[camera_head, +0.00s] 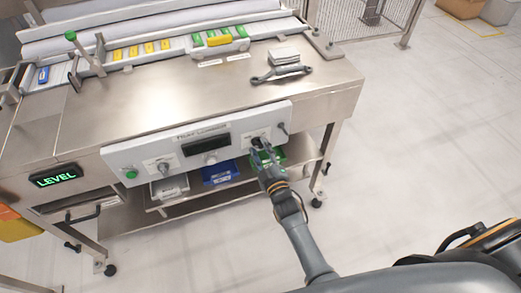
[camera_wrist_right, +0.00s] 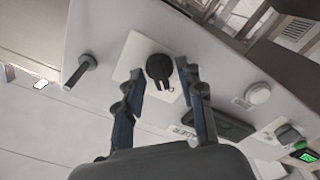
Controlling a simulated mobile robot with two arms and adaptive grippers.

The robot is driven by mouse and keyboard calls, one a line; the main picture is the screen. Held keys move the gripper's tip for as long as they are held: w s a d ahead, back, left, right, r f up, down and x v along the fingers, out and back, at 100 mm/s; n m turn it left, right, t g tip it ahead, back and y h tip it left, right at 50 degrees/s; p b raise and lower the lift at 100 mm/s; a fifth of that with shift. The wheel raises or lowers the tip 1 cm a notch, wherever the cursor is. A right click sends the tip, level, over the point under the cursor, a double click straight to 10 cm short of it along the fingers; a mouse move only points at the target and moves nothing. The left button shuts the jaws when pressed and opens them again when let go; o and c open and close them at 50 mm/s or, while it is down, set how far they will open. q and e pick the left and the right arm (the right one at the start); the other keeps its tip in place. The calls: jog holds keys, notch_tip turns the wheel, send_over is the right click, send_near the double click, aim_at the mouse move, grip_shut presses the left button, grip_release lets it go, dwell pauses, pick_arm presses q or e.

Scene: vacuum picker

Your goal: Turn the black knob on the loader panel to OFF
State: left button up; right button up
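The loader panel (camera_head: 132,155) is a light grey strip along the front of the steel table. In the wrist view my right gripper (camera_wrist_right: 158,62) is open, with one finger on each side of the knob. I see gaps beside the knob; contact is not clear. The OFF label is not readable. My left gripper is not in view.
Blue (camera_head: 220,174) and green bins sit on the shelf below. A grey handled tool (camera_head: 281,73) lies on the tabletop. Floor at right is clear.

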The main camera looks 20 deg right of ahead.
jog(key=s, duration=1.2)
jog(key=shift+d, duration=0.2)
jog(key=shift+f, duration=0.1)
jog(key=s+f+m+g, duration=0.1)
jog(key=s+f+g, duration=0.25)
jog(key=f, duration=0.55)
jog(key=s+a+f+m+g, duration=0.1)
jog(key=s+f+g, duration=0.1)
jog(key=s+f, duration=0.45)
jog(key=s+f+m+g, duration=0.2)
jog(key=s+f+g, duration=0.1)
jog(key=f, duration=0.7)
jog(key=s+d+f+m+g, duration=0.1)
jog(key=s+f, duration=0.3)
jog(key=s, duration=0.4)
jog(key=s+d+f+m+g, duration=0.1)
jog(key=s+d+f+g, duration=0.2)
jog(key=s, duration=0.5)
jog(key=s+d+f+m+g+p, duration=0.1)
jog(key=s+d+f+g, duration=0.2)
jog(key=s+f, duration=0.3)
jog(key=s+g, duration=0.1)
jog(key=s, duration=0.2)
jog(key=shift+h, duration=0.3)
